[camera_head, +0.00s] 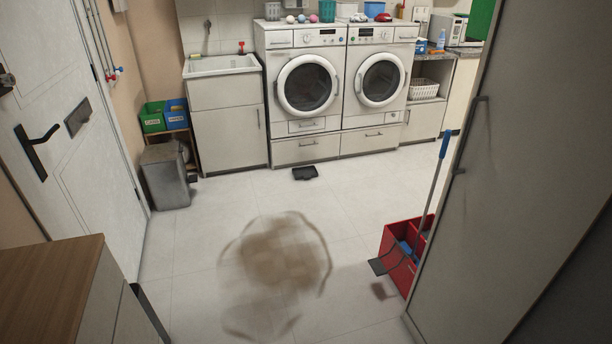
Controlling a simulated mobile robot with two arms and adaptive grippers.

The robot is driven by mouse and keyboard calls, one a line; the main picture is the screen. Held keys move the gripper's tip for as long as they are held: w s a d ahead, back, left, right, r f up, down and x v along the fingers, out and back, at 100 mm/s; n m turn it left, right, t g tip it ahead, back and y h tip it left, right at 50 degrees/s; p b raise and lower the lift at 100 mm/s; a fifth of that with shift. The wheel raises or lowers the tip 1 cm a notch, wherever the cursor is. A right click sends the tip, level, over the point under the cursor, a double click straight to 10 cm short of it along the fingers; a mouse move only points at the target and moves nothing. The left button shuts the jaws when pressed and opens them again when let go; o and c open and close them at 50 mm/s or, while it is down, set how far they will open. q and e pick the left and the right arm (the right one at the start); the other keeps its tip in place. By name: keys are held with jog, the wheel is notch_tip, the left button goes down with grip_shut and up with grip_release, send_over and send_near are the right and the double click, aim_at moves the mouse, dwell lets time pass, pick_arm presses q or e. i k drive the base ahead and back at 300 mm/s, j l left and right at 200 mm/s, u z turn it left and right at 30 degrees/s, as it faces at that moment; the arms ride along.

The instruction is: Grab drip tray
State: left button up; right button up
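A small, flat black tray (305,173) lies on the floor in front of the left washing machine, below its bottom drawer. It looks like the drip tray and rests apart from other objects. Neither of my grippers shows in this view.
A brown, blurred stain (284,258) spreads over the middle floor. A red bucket (397,272) with a blue-handled tool (445,145) stands at the right beside a tall grey cabinet (520,180). A grey bin (165,177) stands at the left. Pale floor (245,190) is clear before the tray.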

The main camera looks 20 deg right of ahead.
aim_at(305, 173)
jog(key=z, duration=0.55)
jog(key=i, duration=3.65)
